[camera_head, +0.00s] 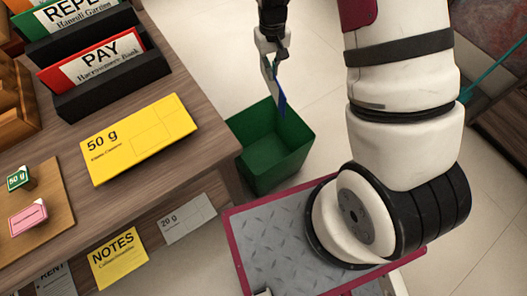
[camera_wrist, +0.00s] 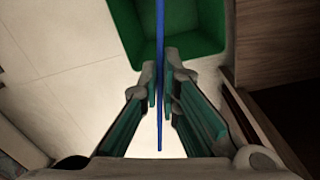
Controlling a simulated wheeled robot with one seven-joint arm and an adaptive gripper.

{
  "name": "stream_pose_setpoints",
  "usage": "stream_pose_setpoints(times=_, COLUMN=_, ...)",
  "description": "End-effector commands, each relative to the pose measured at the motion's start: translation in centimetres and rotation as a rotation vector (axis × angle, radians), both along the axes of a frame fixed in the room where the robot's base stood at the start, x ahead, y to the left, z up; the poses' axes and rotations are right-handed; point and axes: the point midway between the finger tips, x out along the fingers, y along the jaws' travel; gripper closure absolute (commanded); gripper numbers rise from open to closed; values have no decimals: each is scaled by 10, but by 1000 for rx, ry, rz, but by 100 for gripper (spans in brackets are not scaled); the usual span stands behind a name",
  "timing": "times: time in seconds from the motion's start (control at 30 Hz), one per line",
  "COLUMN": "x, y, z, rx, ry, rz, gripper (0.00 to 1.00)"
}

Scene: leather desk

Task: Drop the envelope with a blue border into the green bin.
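The green bin (camera_head: 270,150) stands on the floor at the right side of the desk; in the wrist view the bin (camera_wrist: 205,45) shows at the top centre. My gripper (camera_head: 272,55) is above the bin, shut on the envelope with a blue border (camera_head: 279,101), which hangs down from the fingers. In the wrist view the envelope is seen edge-on as a thin blue strip (camera_wrist: 160,65) between the pads of my gripper (camera_wrist: 161,88). Its lower end overlaps the bin in the picture; it looks to be above or at the opening. The envelope's face is mostly hidden.
The wooden desk (camera_head: 205,108) holds a yellow "50 g" envelope (camera_head: 140,138), a "PAY" rack (camera_head: 105,75) and a stamp board (camera_head: 40,218). A "NOTES" card (camera_head: 118,258) and a "20 g" card (camera_head: 187,218) are at the desk front. Pale floor is clear behind the bin.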

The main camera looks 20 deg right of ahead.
Motion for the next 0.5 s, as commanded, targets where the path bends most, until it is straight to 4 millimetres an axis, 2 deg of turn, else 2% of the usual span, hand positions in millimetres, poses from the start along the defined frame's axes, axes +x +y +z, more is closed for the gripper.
stream_pose_setpoints(times=0.03, x=1, y=-1, z=-25, rx=1, ry=4, rz=-2, gripper=100)
stream_pose_setpoints(times=0.1, x=0, y=-3, z=-46, rx=2, ry=3, rz=-2, gripper=100)
stream_pose_setpoints(times=0.3, x=-4, y=-4, z=-107, rx=7, ry=3, rz=-1, gripper=100)
stream_pose_setpoints(times=0.5, x=-10, y=-4, z=-158, rx=16, ry=1, rz=-1, gripper=100)
